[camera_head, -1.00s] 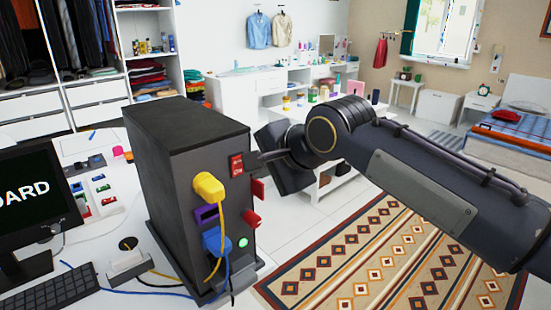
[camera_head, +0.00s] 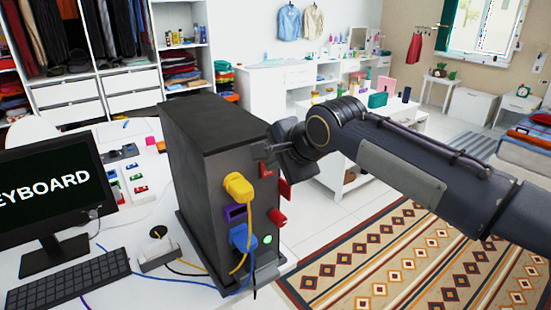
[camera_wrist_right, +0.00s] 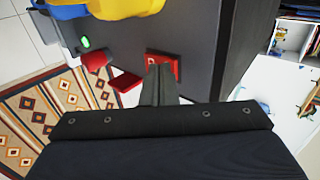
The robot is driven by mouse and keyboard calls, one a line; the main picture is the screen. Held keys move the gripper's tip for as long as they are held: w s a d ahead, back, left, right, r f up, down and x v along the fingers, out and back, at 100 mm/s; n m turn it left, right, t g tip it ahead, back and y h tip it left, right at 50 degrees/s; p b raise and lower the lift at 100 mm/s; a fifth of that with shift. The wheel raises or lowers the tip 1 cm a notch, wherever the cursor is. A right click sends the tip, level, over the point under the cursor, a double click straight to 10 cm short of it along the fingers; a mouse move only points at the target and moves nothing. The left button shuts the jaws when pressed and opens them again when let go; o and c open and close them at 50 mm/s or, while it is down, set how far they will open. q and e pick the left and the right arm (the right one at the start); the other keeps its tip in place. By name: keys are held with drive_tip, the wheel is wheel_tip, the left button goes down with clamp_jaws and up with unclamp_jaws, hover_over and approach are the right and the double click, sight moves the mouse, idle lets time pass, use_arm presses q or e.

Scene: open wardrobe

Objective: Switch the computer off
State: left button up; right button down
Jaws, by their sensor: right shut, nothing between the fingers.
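The computer tower (camera_head: 205,140) is a dark upright box on the white desk. A red switch (camera_head: 266,170) sits high on its port face, partly hidden behind my right gripper (camera_head: 264,153). In the right wrist view the shut fingers (camera_wrist_right: 157,68) lie over the red switch (camera_wrist_right: 174,65); I cannot tell whether they touch it. A green light (camera_head: 267,239) glows low on the tower, also visible in the right wrist view (camera_wrist_right: 85,42). My left gripper is not in view.
A yellow plug (camera_head: 238,185), a blue plug (camera_head: 240,236) and a red plug (camera_head: 277,217) stick out below the switch. The monitor (camera_head: 50,190) shows "KEYBOARD", with a keyboard (camera_head: 65,281) in front. Open floor with a patterned rug (camera_head: 400,260) lies right.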

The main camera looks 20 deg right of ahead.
use_arm(q)
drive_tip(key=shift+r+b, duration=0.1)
drive_tip(key=shift+b, duration=0.35)
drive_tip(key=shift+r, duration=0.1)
use_arm(e)
drive_tip(key=shift+r, duration=0.15)
use_arm(q)
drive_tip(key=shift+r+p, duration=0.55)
drive_tip(key=shift+p, duration=0.1)
use_arm(e)
drive_tip(key=shift+r, duration=0.7)
drive_tip(key=shift+d, duration=0.1)
